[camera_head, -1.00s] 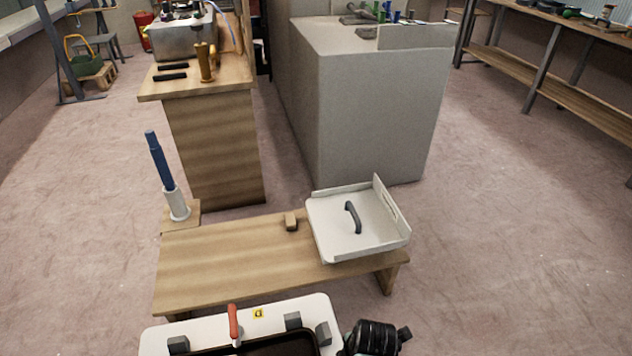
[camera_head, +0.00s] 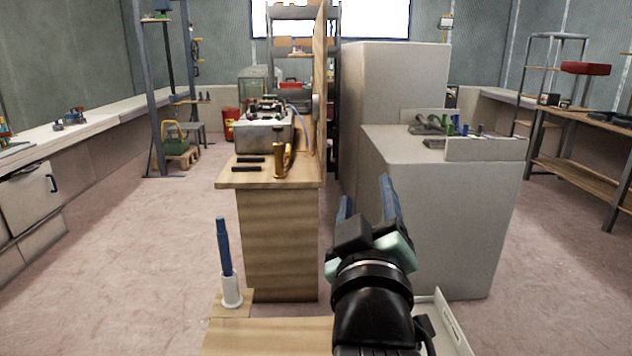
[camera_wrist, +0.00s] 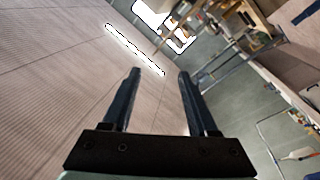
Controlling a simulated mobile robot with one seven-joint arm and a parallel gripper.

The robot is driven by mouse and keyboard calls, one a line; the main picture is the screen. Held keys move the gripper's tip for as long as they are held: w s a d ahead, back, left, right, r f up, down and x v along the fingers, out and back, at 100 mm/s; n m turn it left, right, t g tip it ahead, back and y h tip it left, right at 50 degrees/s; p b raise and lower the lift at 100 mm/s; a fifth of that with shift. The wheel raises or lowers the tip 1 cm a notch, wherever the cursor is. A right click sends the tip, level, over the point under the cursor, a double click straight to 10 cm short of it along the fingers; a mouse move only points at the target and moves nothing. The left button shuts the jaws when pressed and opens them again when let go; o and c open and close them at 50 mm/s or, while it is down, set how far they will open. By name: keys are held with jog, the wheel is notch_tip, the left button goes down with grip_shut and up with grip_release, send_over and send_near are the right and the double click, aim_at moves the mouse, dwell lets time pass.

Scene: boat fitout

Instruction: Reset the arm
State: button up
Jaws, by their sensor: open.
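My gripper (camera_head: 368,205) is raised in front of me at the right of centre in the head view, with its two blue fingers pointing up and away. In the wrist view my gripper (camera_wrist: 158,75) shows both dark fingers apart with nothing between them. The wrist view looks up past the fingers at the ceiling and a tilted part of the room. The gripper touches nothing that I can see. My arm hides part of the grey block and most of the white tray behind it.
A low wooden bench (camera_head: 270,338) is at the bottom, with a blue-handled tool (camera_head: 224,248) upright in a white holder. The white tray's (camera_head: 452,325) edge shows at right. A wooden cabinet (camera_head: 278,245) and a grey block (camera_head: 455,220) stand beyond. Floor is clear left and right.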

jog(key=s+a+r+m+t+y, duration=0.1)
jog(key=s+a+r+m+t, duration=0.25)
jog(key=s+r, duration=0.55)
jog(key=s+a+r+m+t+y, duration=0.1)
jog(key=s+a+r+m+t, duration=0.3)
jog(key=s+r, duration=0.6)
notch_tip(320, 180, up, 27)
jog(key=w+d+n+p, duration=0.1)
jog(key=w+p, duration=0.1)
jog(key=p, duration=2.3)
jog(key=shift+w+n+t, duration=0.15)
jog(key=shift+n+t, duration=0.2)
jog(key=shift+d, duration=0.1)
